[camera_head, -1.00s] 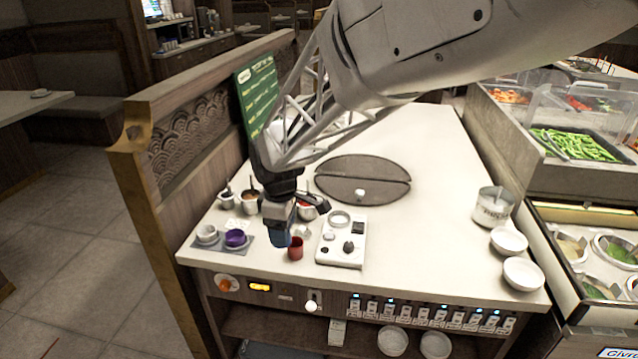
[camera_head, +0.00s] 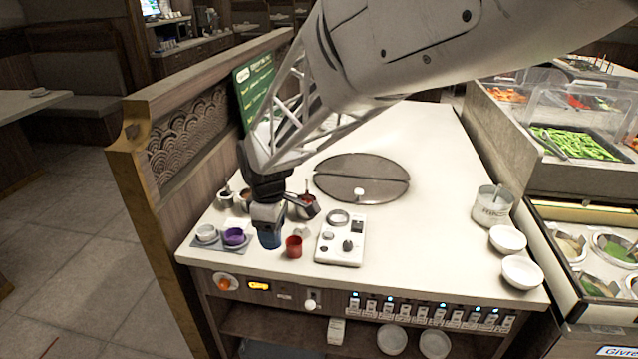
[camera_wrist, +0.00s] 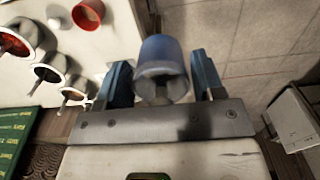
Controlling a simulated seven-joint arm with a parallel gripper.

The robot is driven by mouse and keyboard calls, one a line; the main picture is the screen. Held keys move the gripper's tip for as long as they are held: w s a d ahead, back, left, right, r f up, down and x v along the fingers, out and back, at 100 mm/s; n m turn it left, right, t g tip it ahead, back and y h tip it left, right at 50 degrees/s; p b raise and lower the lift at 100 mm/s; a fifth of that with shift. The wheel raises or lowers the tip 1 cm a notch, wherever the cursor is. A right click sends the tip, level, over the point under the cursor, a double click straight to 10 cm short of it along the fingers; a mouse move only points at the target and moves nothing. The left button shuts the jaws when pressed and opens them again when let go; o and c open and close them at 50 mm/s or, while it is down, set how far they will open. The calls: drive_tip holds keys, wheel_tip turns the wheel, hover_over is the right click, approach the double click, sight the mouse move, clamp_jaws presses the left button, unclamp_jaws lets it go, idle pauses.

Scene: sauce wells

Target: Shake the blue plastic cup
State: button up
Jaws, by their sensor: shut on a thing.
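The blue plastic cup (camera_head: 270,239) is below my gripper (camera_head: 268,218) in the head view, near the front left of the white counter. In the wrist view the blue cup (camera_wrist: 162,58) sits between the two blue fingers of my gripper (camera_wrist: 163,78), which are shut on it. Its open mouth faces the wrist camera, and the inside is too dim to tell whether it holds anything. The cup looks roughly upright in the head view. I cannot tell its exact height over the counter.
A red cup (camera_head: 294,247) stands just right of the blue cup. A purple bowl (camera_head: 234,237) and a white bowl (camera_head: 206,233) sit on a grey mat to the left. A white control box (camera_head: 342,250) is to the right. Sauce wells lie behind the gripper.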

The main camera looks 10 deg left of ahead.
drive_tip(key=shift+s+a, duration=0.25)
drive_tip(key=shift+a, duration=0.15)
drive_tip(key=w+d, duration=0.1)
drive_tip(key=d, duration=0.1)
drive_tip(key=w+d, duration=0.1)
drive_tip(key=shift+w+d, duration=0.3)
drive_tip(key=shift+d, duration=0.05)
idle(0.4)
drive_tip(key=shift+s+a, duration=0.65)
drive_tip(key=shift+a, duration=0.3)
drive_tip(key=shift+s+a, duration=0.65)
drive_tip(key=shift+a, duration=0.25)
drive_tip(key=shift+d, duration=0.1)
drive_tip(key=shift+w+d, duration=0.65)
drive_tip(key=shift+d, duration=0.25)
drive_tip(key=shift+w+d, duration=0.65)
drive_tip(key=shift+d, duration=0.2)
